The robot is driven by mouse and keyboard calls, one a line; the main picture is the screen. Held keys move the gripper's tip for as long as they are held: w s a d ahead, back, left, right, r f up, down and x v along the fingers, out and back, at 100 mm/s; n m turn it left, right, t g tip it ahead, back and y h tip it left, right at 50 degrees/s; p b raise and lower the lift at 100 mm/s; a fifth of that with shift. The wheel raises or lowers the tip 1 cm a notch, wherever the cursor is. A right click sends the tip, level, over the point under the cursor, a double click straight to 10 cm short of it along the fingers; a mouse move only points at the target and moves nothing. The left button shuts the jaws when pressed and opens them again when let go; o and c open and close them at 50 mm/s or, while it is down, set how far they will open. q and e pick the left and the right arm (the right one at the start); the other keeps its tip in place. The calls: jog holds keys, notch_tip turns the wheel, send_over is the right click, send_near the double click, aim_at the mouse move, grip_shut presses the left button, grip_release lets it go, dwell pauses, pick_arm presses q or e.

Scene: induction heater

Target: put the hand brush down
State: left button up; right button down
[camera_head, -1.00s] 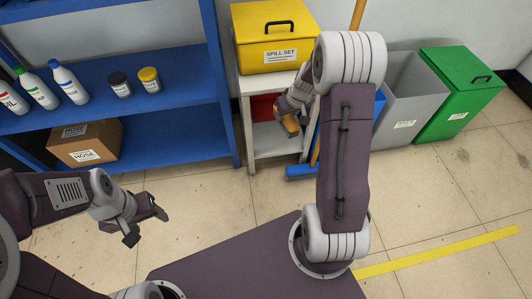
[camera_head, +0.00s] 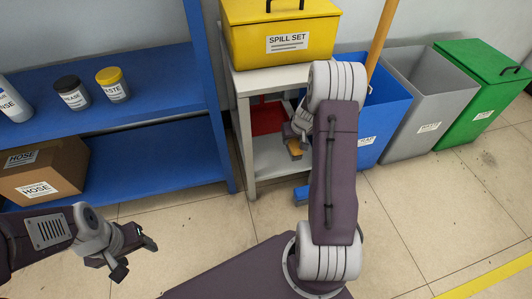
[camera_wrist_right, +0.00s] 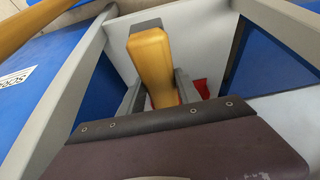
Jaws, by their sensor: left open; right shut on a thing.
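My right gripper (camera_head: 298,125) is shut on the hand brush (camera_head: 294,148), whose yellow-orange handle shows beside my right arm. In the right wrist view, the brush (camera_wrist_right: 152,58) stands out between the two fingers of the gripper (camera_wrist_right: 160,92). Its bristles cannot be made out. The brush is at the open front of the white stand (camera_head: 243,135), around the height of its lower shelf; whether it touches the shelf cannot be told. My right forearm hides part of the stand. My left gripper (camera_head: 134,257) is open and empty at the lower left, over the floor.
A red thing (camera_head: 266,118) is inside the stand. A yellow spill set box (camera_head: 285,20) sits on top. A broom's blue head (camera_head: 301,194) is on the floor at the stand's front. Blue, grey (camera_head: 428,105) and green (camera_head: 482,85) bins stand right; a blue shelf (camera_head: 150,165) stands left.

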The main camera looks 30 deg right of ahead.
jog(key=w+a+f, duration=0.2)
jog(key=w+a, duration=0.1)
jog(key=w+a+f+b, duration=0.1)
jog(key=w+a+f, duration=0.2)
jog(key=shift+w+f, duration=0.2)
jog(key=shift+f, duration=0.15)
jog(key=shift+w+a+f, duration=0.15)
jog(key=shift+w+a, duration=0.2)
notch_tip(320, 180, down, 4)
jog(key=b, duration=0.4)
jog(key=shift+f, duration=0.25)
jog(key=shift+r, duration=0.3)
jog(key=shift+f, duration=0.2)
jog(key=c, duration=0.9)
grip_release()
jog(key=shift+o, duration=0.2)
jog(key=shift+r, duration=0.15)
